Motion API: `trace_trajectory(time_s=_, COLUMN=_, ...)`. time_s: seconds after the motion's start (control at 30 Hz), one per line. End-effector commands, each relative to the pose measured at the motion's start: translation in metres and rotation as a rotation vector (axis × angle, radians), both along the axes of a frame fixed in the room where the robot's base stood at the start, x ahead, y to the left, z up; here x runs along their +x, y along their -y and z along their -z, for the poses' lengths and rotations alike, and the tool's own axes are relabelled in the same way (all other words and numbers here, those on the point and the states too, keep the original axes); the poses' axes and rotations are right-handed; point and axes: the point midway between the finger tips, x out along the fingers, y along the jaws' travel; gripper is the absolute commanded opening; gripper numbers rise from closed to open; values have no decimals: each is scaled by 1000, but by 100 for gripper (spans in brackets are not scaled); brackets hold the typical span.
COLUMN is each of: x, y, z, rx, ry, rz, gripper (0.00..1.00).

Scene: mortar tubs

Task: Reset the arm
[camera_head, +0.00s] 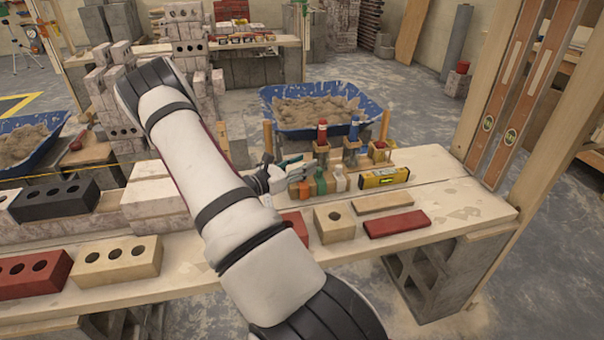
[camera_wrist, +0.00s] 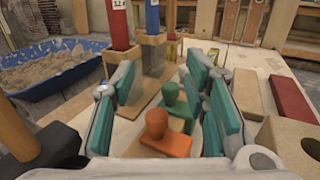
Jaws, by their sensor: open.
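My gripper (camera_head: 299,167) is at the end of my extended white arm, above the left part of the board bench (camera_head: 435,172). In the wrist view, its teal-padded fingers (camera_wrist: 160,88) stand apart, with nothing held between them. Below and between the fingers are an orange knobbed piece (camera_wrist: 165,139) and a green knobbed piece (camera_wrist: 171,97). I cannot tell if a finger touches either one. My forearm hides part of the bench and bricks in the head view.
Red-topped (camera_head: 322,131) and blue-topped (camera_head: 354,129) tools stand upright in wooden holders near my gripper. A yellow level (camera_head: 384,178) lies to the right. Bricks, including a red slab (camera_head: 397,223), line the bench front. A blue mortar tub (camera_head: 318,108) is behind.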

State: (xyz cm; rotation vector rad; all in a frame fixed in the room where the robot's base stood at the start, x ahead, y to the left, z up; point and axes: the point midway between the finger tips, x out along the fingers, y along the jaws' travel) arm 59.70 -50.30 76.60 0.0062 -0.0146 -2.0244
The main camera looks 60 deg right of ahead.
Motion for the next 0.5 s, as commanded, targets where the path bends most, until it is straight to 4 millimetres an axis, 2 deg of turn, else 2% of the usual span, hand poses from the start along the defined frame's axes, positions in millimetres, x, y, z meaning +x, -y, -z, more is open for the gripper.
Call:
trace_trajectory(time_s=0.03, x=1, y=-1, z=-11, rx=-2, ry=4, rz=-1, gripper=41)
trace_trajectory(time_s=0.2, x=0, y=0, z=-40, rx=-1, ry=2, rz=0, gripper=41)
trace_trajectory(time_s=0.33, x=0, y=0, z=-54, rx=-1, ry=2, rz=-1, gripper=41)
trace_trajectory(time_s=0.5, x=0, y=0, z=-60, rx=1, ry=-2, rz=0, gripper=41)
